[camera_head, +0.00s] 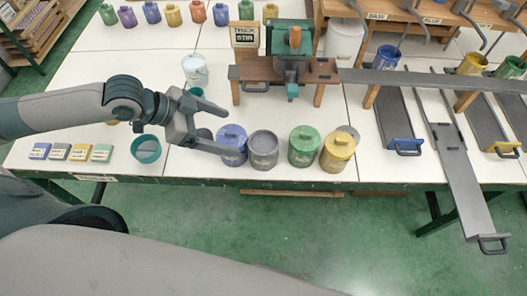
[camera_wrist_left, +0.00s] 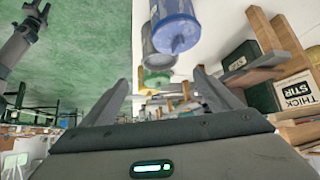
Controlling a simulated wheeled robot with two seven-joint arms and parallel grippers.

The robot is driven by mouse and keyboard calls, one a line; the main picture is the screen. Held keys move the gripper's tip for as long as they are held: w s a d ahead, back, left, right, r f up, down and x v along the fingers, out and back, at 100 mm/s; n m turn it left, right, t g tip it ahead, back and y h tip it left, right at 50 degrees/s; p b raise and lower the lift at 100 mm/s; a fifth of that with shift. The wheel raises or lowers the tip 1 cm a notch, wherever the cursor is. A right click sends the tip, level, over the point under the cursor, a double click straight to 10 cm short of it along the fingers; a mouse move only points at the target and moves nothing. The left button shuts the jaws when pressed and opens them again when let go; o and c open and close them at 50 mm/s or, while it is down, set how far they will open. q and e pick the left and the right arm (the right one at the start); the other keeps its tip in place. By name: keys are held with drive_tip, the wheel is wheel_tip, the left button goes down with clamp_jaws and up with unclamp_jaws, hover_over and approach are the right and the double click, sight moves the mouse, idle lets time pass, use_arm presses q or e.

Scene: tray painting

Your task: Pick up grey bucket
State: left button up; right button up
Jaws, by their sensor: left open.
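The grey bucket (camera_head: 263,152) stands on the white table near its front edge, between a blue bucket (camera_head: 232,148) and a green bucket (camera_head: 303,148). In the left wrist view the grey bucket (camera_wrist_left: 153,48) shows partly behind the blue bucket (camera_wrist_left: 178,28), beyond the fingers. My left gripper (camera_head: 230,131) is open and empty. In the head view it appears over or beside the blue bucket, left of the grey one and apart from it. Its two fingers also show in the left wrist view (camera_wrist_left: 161,80).
A yellow bucket (camera_head: 337,153) stands right of the green one. A wooden stand with a "THICK STIR" sign (camera_head: 246,35) is behind the buckets. A teal cup (camera_head: 146,149) and a white bucket (camera_head: 195,70) are near my left arm. Metal rails with handles lie at right.

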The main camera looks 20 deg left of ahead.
sight(251, 139)
use_arm(q)
drive_tip(key=p+x, duration=0.1)
drive_tip(key=x, duration=0.8)
drive_tip(key=shift+p, duration=0.4)
drive_tip(key=shift+w+d+f, duration=0.25)
drive_tip(key=shift+f, duration=0.15)
drive_tip(key=shift+p+x, duration=0.7)
drive_tip(key=shift+x, duration=1.7)
drive_tip(key=c, duration=1.9)
